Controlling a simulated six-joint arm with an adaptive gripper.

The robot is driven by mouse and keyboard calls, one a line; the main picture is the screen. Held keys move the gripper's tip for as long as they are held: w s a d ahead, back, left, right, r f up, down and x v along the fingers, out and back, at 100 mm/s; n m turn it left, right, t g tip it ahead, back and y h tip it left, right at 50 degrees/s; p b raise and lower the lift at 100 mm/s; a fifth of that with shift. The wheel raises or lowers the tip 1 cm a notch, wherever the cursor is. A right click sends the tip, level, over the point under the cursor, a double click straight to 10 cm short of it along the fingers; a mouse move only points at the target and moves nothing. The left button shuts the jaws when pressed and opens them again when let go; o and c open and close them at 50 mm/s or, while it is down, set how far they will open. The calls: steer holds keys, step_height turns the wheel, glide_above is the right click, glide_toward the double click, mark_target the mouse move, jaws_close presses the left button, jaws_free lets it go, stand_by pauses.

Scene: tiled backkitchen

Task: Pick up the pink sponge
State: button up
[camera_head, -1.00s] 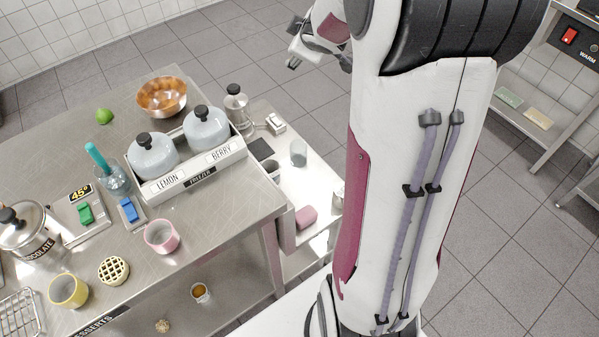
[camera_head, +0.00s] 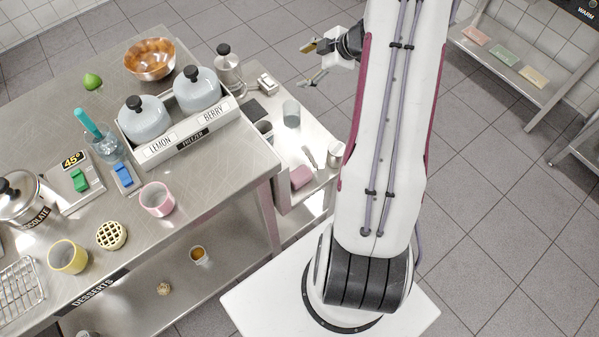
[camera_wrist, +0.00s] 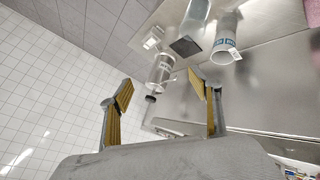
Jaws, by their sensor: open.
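A pink block (camera_head: 301,177), sponge-like, lies on the small steel side table at the right end of the counter. Another flat pinkish piece (camera_head: 475,36) lies on the far right shelf, beside a green one (camera_head: 504,54) and a yellow one (camera_head: 533,76). I cannot tell for certain which is the sponge. My gripper (camera_head: 313,64) is open and empty, in the air beyond the side table and apart from both pink pieces.
The freezer box (camera_head: 190,137) with two lidded tubs stands on the counter to the left. Tiled floor is clear beyond the arm.

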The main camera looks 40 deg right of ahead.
steer(key=s+a+f+n+g+y, duration=0.1)
steer(key=s+a+f+g+y, duration=0.3)
steer(key=s+f, duration=0.65)
steer(key=n+y, duration=0.1)
steer(key=y, duration=0.4)
glide_toward(301, 173)
steer(key=shift+a+f, duration=0.3)
steer(key=shift+a, duration=0.2)
steer(key=shift+w, duration=0.1)
steer(key=shift+w+a+f+t, duration=0.15)
steer(key=shift+w+a+f, duration=0.15)
steer(key=shift+a, duration=0.2)
steer(key=shift+w+a+f+t, duration=0.15)
steer(key=shift+a+f, duration=0.15)
steer(key=shift+a, duration=0.25)
steer(key=shift+x, duration=2.6)
steer(key=shift+s, duration=0.1)
steer(key=c, duration=1.2)
